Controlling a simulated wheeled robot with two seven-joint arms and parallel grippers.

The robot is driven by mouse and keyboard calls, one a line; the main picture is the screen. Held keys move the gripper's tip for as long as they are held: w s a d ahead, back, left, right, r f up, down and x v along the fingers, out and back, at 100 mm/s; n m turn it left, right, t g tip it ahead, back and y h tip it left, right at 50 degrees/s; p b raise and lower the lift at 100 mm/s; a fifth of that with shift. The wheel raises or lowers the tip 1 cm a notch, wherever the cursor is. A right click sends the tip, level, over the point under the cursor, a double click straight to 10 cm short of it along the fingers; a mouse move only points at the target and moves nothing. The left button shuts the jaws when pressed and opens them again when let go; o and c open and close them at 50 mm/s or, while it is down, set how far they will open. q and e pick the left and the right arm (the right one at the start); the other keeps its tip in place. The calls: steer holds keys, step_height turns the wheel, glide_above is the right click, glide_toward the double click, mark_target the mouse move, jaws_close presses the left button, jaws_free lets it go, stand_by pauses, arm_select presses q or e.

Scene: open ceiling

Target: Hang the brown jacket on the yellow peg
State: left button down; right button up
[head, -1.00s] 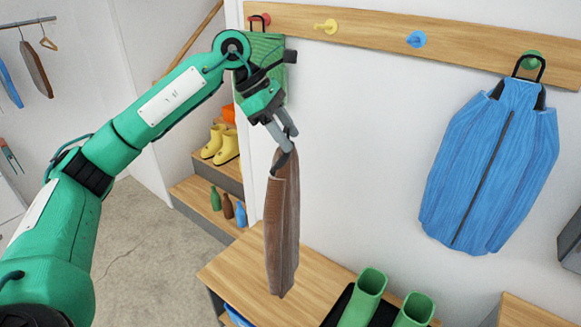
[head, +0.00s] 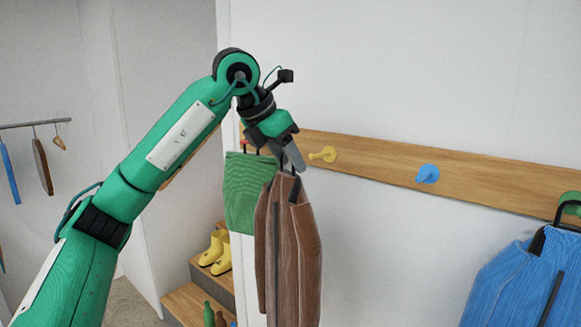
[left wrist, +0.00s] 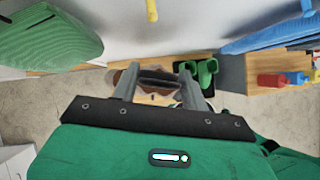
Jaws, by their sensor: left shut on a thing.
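The brown jacket (head: 290,245) hangs upright below my left gripper (head: 292,160) in the head view. My left gripper is shut on it at the top, near its dark loop. The yellow peg (head: 324,154) is bare on the wooden rail, just right of the gripper and a little above the jacket's shoulders. In the left wrist view the yellow peg (left wrist: 152,10) shows at the top, beyond the fingers (left wrist: 160,80). The jacket is mostly hidden there; a brown part (left wrist: 128,76) shows by the fingers. My right gripper is in neither view.
A green garment (head: 248,190) hangs at the rail's left end, close behind the brown jacket. A blue peg (head: 428,174) on the rail (head: 380,164) is bare. A blue jacket (head: 520,280) hangs at far right. The wall below the yellow and blue pegs is clear.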

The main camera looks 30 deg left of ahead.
arm_select(q)
steer(key=shift+w+d, duration=0.15)
steer(key=shift+w, duration=0.55)
steer(key=shift+w+d+f+p, duration=0.15)
steer(key=shift+w+p, duration=0.45)
steer(key=shift+w, duration=0.75)
steer(key=shift+w+d+p, duration=0.2)
steer(key=shift+w+p, duration=0.35)
steer(key=shift+w, duration=0.8)
steer(key=shift+w+d+f+p, duration=0.15)
steer(key=shift+w+p, duration=0.45)
steer(key=shift+w, duration=0.75)
steer(key=shift+w+d+f, duration=0.15)
steer(key=shift+w+f, duration=0.4)
steer(key=shift+w, duration=0.15)
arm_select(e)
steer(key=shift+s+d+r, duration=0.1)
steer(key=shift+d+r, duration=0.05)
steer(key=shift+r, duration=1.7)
arm_select(q)
steer(key=c, duration=0.7)
jaws_free()
steer(key=shift+s, duration=0.1)
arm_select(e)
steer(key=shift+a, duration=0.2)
